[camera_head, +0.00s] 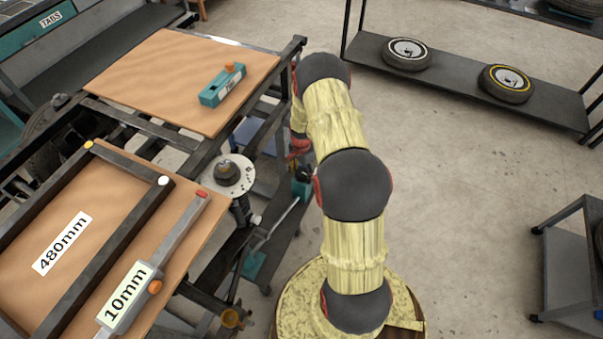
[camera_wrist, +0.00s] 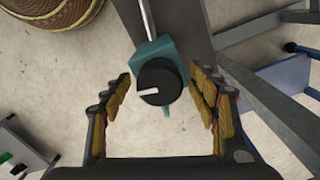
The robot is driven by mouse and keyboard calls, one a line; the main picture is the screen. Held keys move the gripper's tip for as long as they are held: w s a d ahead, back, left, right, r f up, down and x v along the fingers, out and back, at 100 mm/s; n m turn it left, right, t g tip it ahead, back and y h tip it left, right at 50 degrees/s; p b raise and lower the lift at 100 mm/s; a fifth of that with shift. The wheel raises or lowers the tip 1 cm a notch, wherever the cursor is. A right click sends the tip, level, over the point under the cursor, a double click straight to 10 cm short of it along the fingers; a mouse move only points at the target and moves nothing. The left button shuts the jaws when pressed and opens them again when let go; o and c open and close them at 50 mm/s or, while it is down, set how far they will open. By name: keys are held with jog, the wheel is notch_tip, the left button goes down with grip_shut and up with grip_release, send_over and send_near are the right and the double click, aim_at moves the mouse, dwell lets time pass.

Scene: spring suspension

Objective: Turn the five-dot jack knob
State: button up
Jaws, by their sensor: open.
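A round black knob (camera_wrist: 160,82) with a white pointer line sits on a teal jack body (camera_wrist: 158,52) in the wrist view. No dots can be made out on it. A metal rod (camera_wrist: 148,18) runs from the teal body toward the top. My gripper (camera_wrist: 159,74) is open, with one finger on each side of the knob and a visible gap at both sides. In the head view the teal jack body (camera_head: 301,188) shows just left of my arm. My gripper is mostly hidden there behind my arm.
A metal frame with a round plate (camera_head: 232,174) stands left of the jack. A wooden board (camera_head: 150,75) carries a teal tool (camera_head: 222,86). Grey bars (camera_wrist: 270,105) run close right of my gripper. Open floor lies right of my arm.

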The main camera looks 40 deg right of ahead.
aim_at(301, 172)
notch_tip(301, 172, up, 12)
dwell(0.6)
jog(key=shift+a, duration=0.1)
